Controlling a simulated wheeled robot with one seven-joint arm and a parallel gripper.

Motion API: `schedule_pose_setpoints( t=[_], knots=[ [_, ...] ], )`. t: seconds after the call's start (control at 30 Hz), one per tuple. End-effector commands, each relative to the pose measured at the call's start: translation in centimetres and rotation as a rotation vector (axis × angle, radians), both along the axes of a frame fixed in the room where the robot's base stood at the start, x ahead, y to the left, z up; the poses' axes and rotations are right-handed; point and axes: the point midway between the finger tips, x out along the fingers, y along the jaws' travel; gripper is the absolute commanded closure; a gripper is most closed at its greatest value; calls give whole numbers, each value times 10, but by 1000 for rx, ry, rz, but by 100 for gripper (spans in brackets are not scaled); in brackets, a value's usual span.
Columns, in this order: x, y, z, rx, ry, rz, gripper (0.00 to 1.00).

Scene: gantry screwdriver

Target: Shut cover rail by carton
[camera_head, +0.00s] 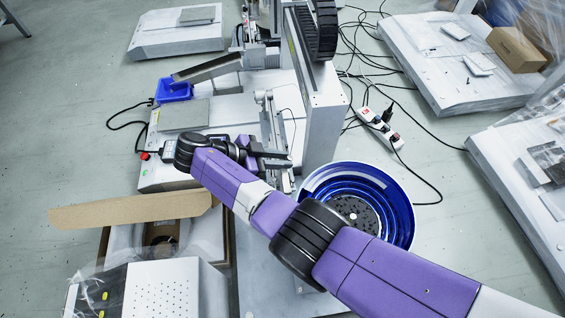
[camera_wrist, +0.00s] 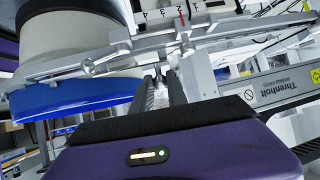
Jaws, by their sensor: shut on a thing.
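The cover rail (camera_head: 270,125) is a thin grey metal bar running along the screwdriver machine, beside its tall white upright. In the wrist view a metal rail (camera_wrist: 105,60) crosses the upper part of the picture at a slant. My gripper (camera_head: 276,155) reaches the rail from the left in the head view. Its two dark fingers (camera_wrist: 162,82) are close together at the rail and shut on a part of it; the exact grip point is small and partly hidden. An open cardboard carton (camera_head: 130,210) with a raised flap stands at lower left, nearer than the rail.
A blue round bowl feeder (camera_head: 400,205) stands right of the machine, behind my arm. The white upright (camera_head: 323,120) rises close to my gripper. A blue bin (camera_head: 174,90) and a perforated white box (camera_head: 165,290) are at left. Cables and a power strip (camera_head: 381,128) lie on the floor.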

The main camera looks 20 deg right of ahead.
Motion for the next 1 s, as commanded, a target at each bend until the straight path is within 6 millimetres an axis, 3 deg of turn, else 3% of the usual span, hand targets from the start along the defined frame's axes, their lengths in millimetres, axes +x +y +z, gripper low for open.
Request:
schedule_pose_setpoints(
  t=[0.5,0.53,0.6,1.0],
  knots=[
    [-1,-1,-1,-14,7,-1,100],
    [-1,-1,-2,-14,7,-1,75],
    [-1,-1,-1,-14,7,-1,62],
    [1,5,3,-13,3,1,60]
  ],
)
